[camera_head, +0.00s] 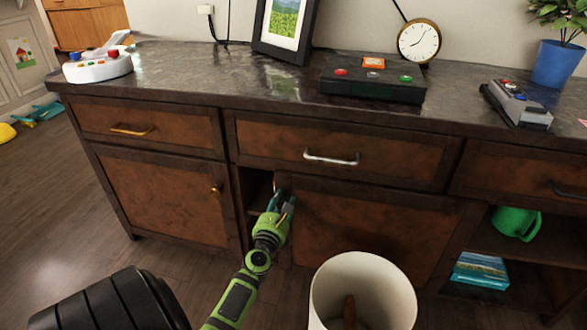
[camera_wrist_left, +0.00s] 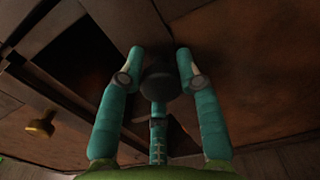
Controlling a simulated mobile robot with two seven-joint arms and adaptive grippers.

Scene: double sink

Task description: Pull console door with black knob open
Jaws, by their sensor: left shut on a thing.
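The console door (camera_head: 365,225) with the black knob is the brown panel in the middle of the console in the head view. A dark opening with a shelf shows along its left edge, so the door looks partly open. My left gripper (camera_head: 284,200) is at the door's upper left edge. In the left wrist view, the round black knob (camera_wrist_left: 160,76) sits between the two teal fingers of my left gripper (camera_wrist_left: 160,62), which is shut on it. In the head view the knob is hidden by the gripper. My right gripper is in neither view.
A white bin (camera_head: 338,268) stands on the floor close in front of the door. The left door (camera_head: 160,195), with a brass knob (camera_head: 217,189), is shut. The drawer (camera_head: 390,150) above is shut. An open shelf with a green watering can (camera_head: 514,222) is on the right.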

